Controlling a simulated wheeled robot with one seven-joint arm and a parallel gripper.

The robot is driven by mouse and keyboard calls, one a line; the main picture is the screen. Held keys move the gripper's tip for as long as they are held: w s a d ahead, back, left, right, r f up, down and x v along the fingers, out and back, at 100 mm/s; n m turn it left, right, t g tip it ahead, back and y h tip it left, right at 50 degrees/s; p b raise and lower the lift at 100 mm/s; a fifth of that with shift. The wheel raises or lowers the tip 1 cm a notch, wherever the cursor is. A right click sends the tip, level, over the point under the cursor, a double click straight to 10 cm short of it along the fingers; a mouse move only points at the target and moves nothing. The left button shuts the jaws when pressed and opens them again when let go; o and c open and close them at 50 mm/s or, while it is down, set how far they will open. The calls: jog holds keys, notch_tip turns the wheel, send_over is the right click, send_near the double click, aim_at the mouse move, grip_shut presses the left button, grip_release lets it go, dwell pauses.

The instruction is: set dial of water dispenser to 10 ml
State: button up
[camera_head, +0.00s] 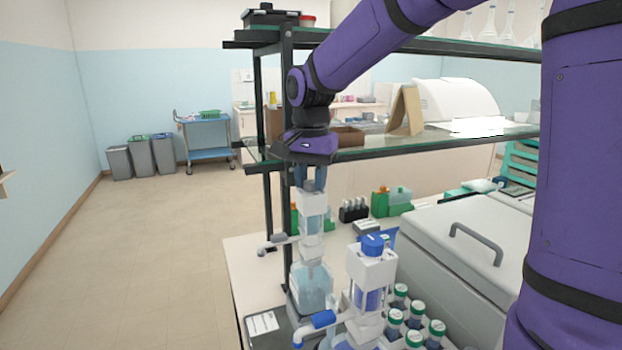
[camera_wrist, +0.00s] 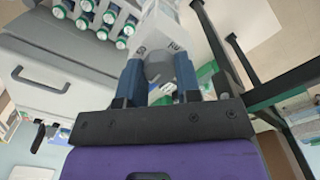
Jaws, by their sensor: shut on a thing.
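A bottle-top dispenser with a white body (camera_head: 312,226), a grey spout and a clear, pale bottle (camera_head: 311,287) stands near the left end of the bench. It appears to be the water dispenser. My gripper (camera_head: 312,186) points down onto its top. In the wrist view, my gripper (camera_wrist: 159,66) has its two blue fingers on either side of the grey dial (camera_wrist: 158,70) and is shut on it. The dial's scale and setting cannot be read. A second dispenser with a blue cap (camera_head: 373,243) and blue spout stands close by at front right.
Several green-capped bottles (camera_head: 436,330) stand right of the blue-capped dispenser. A large grey lidded box (camera_head: 465,245) is behind them. The glass shelf (camera_head: 430,140) and its dark post (camera_head: 287,110) are close to my arm. The floor at left is clear.

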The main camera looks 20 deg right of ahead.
jog(key=n, duration=0.4)
jog(key=shift+n, duration=0.3)
jog(key=n, duration=0.8)
jog(key=shift+n, duration=2.3)
jog(key=o, duration=0.9)
jog(key=shift+r, duration=0.1)
